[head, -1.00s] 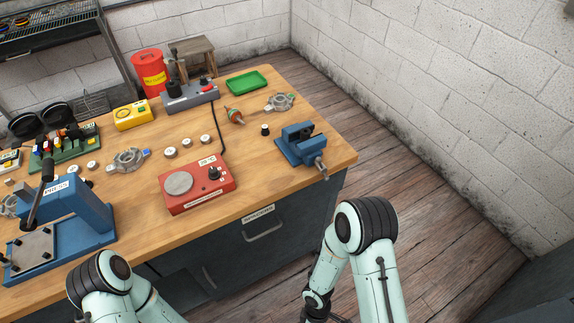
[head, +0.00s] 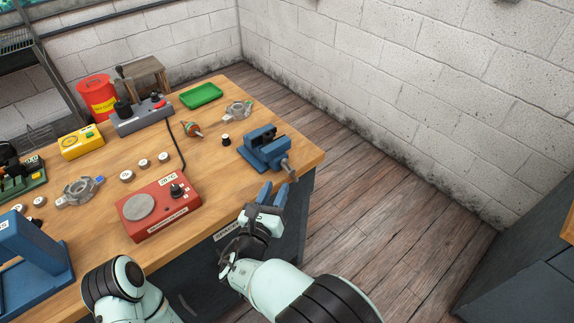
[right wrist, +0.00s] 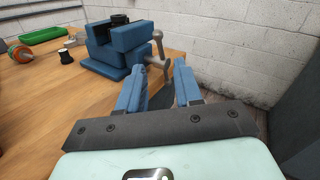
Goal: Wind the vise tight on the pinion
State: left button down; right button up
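The blue vise (head: 265,148) stands at the table's right edge, with a grey screw handle (head: 288,167) on its near side. A dark piece shows between its jaws; I cannot tell whether it is the pinion. The vise (right wrist: 122,46) and its handle (right wrist: 160,48) also show in the right wrist view. My right gripper (head: 274,192) is open and empty, just short of the handle and apart from it. Its two blue fingers (right wrist: 159,68) are spread in the right wrist view. My left arm shows at the bottom, but its gripper is out of view.
A small black cylinder (head: 226,140) stands left of the vise. The red hot-plate box (head: 160,212) sits near the front edge. A rotor (head: 192,129), a grey housing (head: 238,110) and a green tray (head: 201,95) lie farther back. The floor right of the table is clear.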

aim_at(287, 167)
jog(key=x, duration=0.9)
jog(key=shift+w+d, duration=0.15)
jog(key=shift+w, duration=0.2)
grip_shut()
